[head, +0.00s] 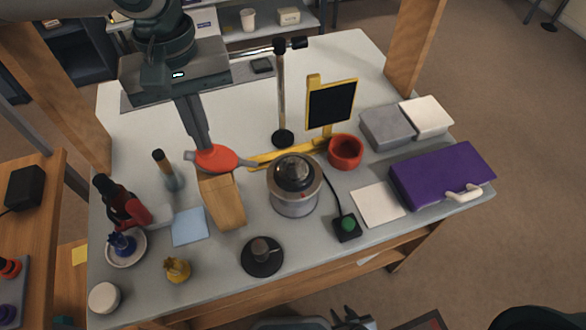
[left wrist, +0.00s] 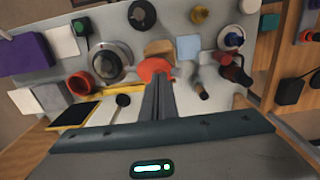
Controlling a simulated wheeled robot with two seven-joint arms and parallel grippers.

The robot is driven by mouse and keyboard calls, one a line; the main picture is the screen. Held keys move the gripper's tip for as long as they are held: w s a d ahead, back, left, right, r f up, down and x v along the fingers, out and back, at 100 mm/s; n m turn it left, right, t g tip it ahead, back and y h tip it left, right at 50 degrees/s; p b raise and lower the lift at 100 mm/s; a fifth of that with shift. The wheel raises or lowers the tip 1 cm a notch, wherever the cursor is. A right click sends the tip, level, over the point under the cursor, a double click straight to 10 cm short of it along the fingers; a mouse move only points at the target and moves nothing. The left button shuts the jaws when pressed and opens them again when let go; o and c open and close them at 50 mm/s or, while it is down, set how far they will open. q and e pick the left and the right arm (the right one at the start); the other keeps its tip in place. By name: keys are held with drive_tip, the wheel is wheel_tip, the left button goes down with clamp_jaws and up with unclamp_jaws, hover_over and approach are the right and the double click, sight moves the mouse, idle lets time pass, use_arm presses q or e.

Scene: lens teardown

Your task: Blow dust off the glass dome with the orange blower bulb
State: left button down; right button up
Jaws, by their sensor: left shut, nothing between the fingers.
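The orange blower bulb (head: 218,158) lies on top of a wooden block (head: 224,205), its narrow nozzle pointing right toward the dome. It also shows in the left wrist view (left wrist: 153,68). A dark, shiny dome (head: 294,171), which looks like the glass dome, sits on a round silver base (head: 295,203). My left gripper (head: 203,147) is shut and empty, its fingertips right at the bulb's upper left edge; I cannot tell whether they touch. Dust is too small to see. What looks like my right gripper (head: 358,318) is partly visible at the bottom edge.
A green button box (head: 347,226) is cabled near the silver base. A red bowl (head: 346,152), yellow stand with black panel (head: 332,104) and upright pole (head: 281,95) stand behind. A purple case (head: 440,175) is at right. Bottles and small items crowd the left.

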use_arm(q)
drive_tip(key=shift+f, duration=0.9)
drive_tip(key=shift+r+p, duration=1.55)
drive_tip(key=shift+p, duration=0.4)
drive_tip(key=shift+f, duration=0.2)
drive_tip(key=shift+f+b, duration=0.45)
drive_tip(key=shift+f, duration=0.95)
drive_tip(key=shift+r, duration=0.15)
drive_tip(key=shift+r+p, duration=1.45)
drive_tip(key=shift+p, duration=0.7)
